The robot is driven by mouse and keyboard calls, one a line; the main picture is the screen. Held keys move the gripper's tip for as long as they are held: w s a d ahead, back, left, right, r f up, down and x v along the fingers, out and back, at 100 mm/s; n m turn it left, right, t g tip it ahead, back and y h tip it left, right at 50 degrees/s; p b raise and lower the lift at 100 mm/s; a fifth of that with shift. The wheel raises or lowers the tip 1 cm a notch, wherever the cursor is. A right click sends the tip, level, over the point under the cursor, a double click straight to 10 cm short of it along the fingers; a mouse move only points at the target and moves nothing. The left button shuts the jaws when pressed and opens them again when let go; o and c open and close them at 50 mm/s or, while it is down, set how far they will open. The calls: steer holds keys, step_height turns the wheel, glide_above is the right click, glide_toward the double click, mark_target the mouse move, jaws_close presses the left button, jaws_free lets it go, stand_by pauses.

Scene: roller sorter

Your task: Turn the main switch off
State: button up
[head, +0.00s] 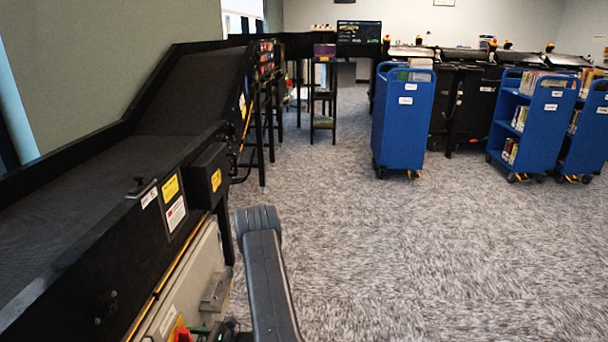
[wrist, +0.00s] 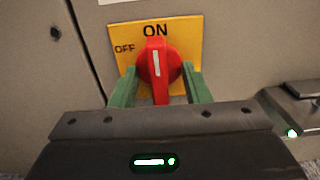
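The main switch is a red rotary knob (wrist: 158,64) on a yellow plate (wrist: 188,28) marked ON at the top and OFF at the left. Its white mark stands upright, toward ON. My gripper (wrist: 160,80) has its two green fingers on either side of the knob, with gaps showing between the fingers and the knob; it looks open. In the head view the red knob (head: 183,334) shows at the bottom edge, on the grey panel below the conveyor. The gripper there is mostly cut off by the frame.
The black conveyor (head: 70,215) runs along the left above the panel. A dark handle-like part (wrist: 298,100) sticks out to the right of the switch. Blue book carts (head: 403,120) stand farther off at the right. The carpet (head: 400,240) between is clear.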

steer(key=shift+w+a+r, duration=0.15)
steer(key=shift+a+r, duration=0.05)
steer(key=shift+a, duration=0.2)
steer(key=shift+c, duration=0.3)
jaws_close()
steer(key=shift+w+a+n+b, duration=0.1)
steer(key=shift+n+b, duration=2)
steer(key=shift+n, duration=0.3)
steer(key=shift+n+b, duration=2.25)
steer(key=shift+n, duration=0.05)
steer(key=n, duration=0.4)
steer(key=shift+r, duration=0.15)
steer(key=n, duration=0.6)
steer(key=shift+o, duration=0.3)
jaws_free()
